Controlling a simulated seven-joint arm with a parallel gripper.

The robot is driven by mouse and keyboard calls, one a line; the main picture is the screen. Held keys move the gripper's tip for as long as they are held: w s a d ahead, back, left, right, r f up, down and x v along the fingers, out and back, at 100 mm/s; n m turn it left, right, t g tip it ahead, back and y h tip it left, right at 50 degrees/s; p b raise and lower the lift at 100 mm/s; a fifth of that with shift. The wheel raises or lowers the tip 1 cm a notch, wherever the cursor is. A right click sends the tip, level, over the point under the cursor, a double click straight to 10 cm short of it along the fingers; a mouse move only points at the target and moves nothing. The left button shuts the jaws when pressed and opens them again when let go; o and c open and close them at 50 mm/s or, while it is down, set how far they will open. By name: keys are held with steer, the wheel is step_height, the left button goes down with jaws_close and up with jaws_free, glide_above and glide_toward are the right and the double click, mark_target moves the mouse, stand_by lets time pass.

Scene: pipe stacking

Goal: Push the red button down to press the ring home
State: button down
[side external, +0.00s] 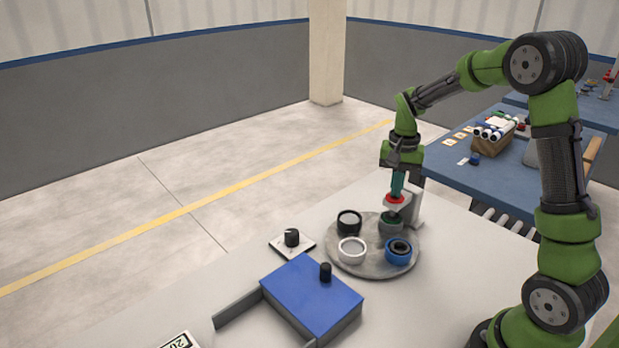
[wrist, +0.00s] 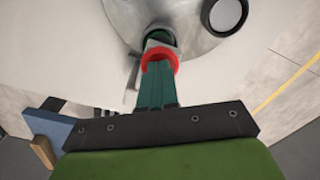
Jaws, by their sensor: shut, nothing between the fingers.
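The red button (side external: 396,198) sits on top of a light grey press that stands at the right edge of the round grey turntable (side external: 345,262). In the wrist view the button (wrist: 147,56) shows as a red ring around my fingertips. My gripper (side external: 397,190) is shut and empty, pointing down with its green fingers at the button's top; they look to be touching it. Under the button a grey cup with a dark green ring (side external: 390,223) stands on the turntable. The ring's seating is partly hidden by the press.
The turntable also carries a black cup (side external: 349,221), a white cup (side external: 351,249) and a blue cup with a black ring (side external: 398,250). A blue box (side external: 312,296) with a black knob and a small plate with a black knob (side external: 291,238) stand nearer the camera.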

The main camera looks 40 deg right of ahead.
steer(key=shift+r, duration=3.5)
steer(key=shift+w, duration=0.1)
steer(key=shift+s+a+f+n, duration=0.3)
steer(key=shift+f+n, duration=0.1)
steer(key=shift+f, duration=0.15)
steer(key=s+a+r+n+t+y, duration=0.1)
steer(key=s+a+r+n+t, duration=0.2)
steer(key=s+a, duration=0.4)
steer(key=s+a+r+n+t+y, duration=0.1)
steer(key=s+a+r+n+t, duration=0.3)
steer(key=s+a, duration=0.3)
steer(key=shift+a, duration=2.05)
